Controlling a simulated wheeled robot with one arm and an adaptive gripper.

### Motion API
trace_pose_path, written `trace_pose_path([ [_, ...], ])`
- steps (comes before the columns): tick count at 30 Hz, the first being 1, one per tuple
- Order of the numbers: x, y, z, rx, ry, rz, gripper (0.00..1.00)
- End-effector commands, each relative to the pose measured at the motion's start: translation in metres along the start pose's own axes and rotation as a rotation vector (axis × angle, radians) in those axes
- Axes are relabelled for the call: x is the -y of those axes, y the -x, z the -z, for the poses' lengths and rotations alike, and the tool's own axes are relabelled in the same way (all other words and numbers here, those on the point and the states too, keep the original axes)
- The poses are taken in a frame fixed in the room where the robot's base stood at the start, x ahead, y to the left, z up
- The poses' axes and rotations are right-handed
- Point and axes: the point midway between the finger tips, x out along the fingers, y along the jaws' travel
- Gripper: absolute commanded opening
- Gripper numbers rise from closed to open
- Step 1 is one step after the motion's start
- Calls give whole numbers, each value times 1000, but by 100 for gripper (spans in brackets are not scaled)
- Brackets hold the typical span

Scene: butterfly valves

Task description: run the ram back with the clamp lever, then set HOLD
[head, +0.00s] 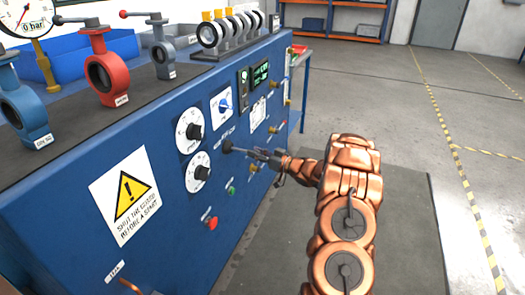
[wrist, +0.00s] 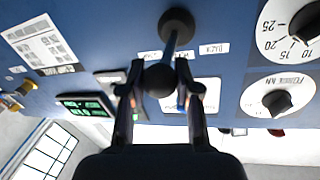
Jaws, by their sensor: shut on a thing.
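The clamp lever (head: 236,149) sticks out from the blue panel, with a dark round base, a thin rod and a ball knob. In the wrist view the lever's dark ball (wrist: 160,79) sits between the two fingers of my gripper (wrist: 160,88), which is shut on it. In the head view my gripper (head: 270,157) is at the lever's outer end. Small labels flank the lever base, too small to read surely. A blue selector knob (head: 224,104) on a white plate is above the lever; its settings, and any HOLD mark, are not readable.
Two white dials with black knobs, upper (head: 189,131) and lower (head: 198,172), are left of the lever. Below are a green button (head: 231,190) and a red button (head: 210,222). A green-lit display (head: 261,73) is above right. Valves (head: 104,75) stand on top. Open floor lies right.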

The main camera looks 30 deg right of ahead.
Motion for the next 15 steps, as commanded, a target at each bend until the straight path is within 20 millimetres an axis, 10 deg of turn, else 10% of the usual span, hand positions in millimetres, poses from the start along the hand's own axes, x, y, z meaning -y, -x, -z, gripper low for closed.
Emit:
trace_pose_path([
  [8, 1, 0, 0, 0, 0, 3, 0],
  [9, 1, 0, 0, 0, 0, 3, 35],
  [15, 1, -1, -1, 0, 0, 3, 56],
])
